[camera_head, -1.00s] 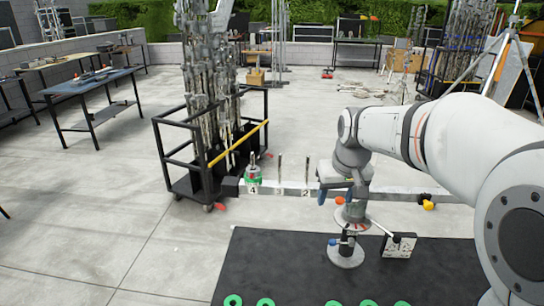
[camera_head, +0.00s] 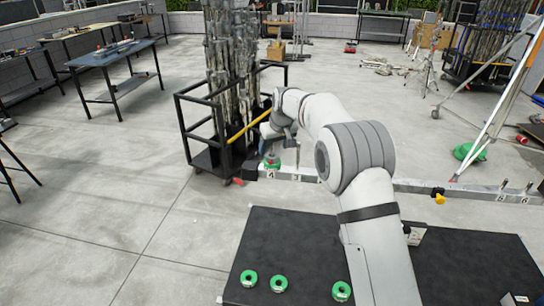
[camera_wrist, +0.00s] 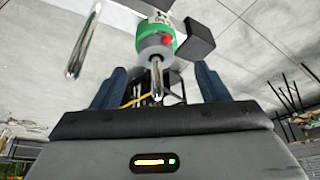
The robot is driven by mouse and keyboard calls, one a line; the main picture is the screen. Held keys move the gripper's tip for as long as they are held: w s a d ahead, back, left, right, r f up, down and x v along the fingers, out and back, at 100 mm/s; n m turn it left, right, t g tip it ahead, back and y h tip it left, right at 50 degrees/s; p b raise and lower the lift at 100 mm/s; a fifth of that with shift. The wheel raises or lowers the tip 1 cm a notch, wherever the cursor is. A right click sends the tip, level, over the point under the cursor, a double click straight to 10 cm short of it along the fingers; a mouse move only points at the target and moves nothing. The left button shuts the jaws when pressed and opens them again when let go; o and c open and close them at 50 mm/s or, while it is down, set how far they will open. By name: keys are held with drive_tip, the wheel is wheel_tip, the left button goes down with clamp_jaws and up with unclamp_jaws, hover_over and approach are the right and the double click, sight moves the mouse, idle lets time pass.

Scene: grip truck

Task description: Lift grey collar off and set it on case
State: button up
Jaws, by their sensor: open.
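The grey collar (camera_wrist: 154,45) has a red knob and sits around a slim metal post, against a green collar (camera_wrist: 181,40). In the head view the green collar (camera_head: 273,165) is at the post labelled 4, with the grey collar (camera_head: 271,156) on top, partly hidden. My gripper (camera_wrist: 160,72) is open and empty. Its blue fingers stand apart, one on either side of the post's free end in the wrist view. In the head view my gripper (camera_head: 268,133) is just above the collars. A black flat-topped surface, possibly the case (camera_head: 290,235), lies in front.
Several green rings (camera_head: 279,284) lie on the black surface. A long pale rail (camera_head: 420,187) carries numbered posts; another bare post (camera_wrist: 82,42) stands beside the collars. A black cart (camera_head: 205,158) of stands is close behind my gripper. Open floor lies left.

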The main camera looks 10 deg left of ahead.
drive_tip(key=x, duration=0.1)
drive_tip(key=p+x, duration=0.1)
drive_tip(key=x, duration=0.1)
drive_tip(key=p+x, duration=0.1)
drive_tip(key=x, duration=0.1)
drive_tip(key=shift+w+d+f, duration=0.1)
drive_tip(key=shift+w+f, duration=0.05)
drive_tip(key=shift+w, duration=0.2)
drive_tip(key=c, duration=1.3)
wheel_tip(320, 180, up, 10)
drive_tip(key=b, duration=0.2)
wheel_tip(320, 180, up, 8)
drive_tip(key=p, duration=0.8)
hover_over(273, 154)
drive_tip(key=shift+r, duration=2.8)
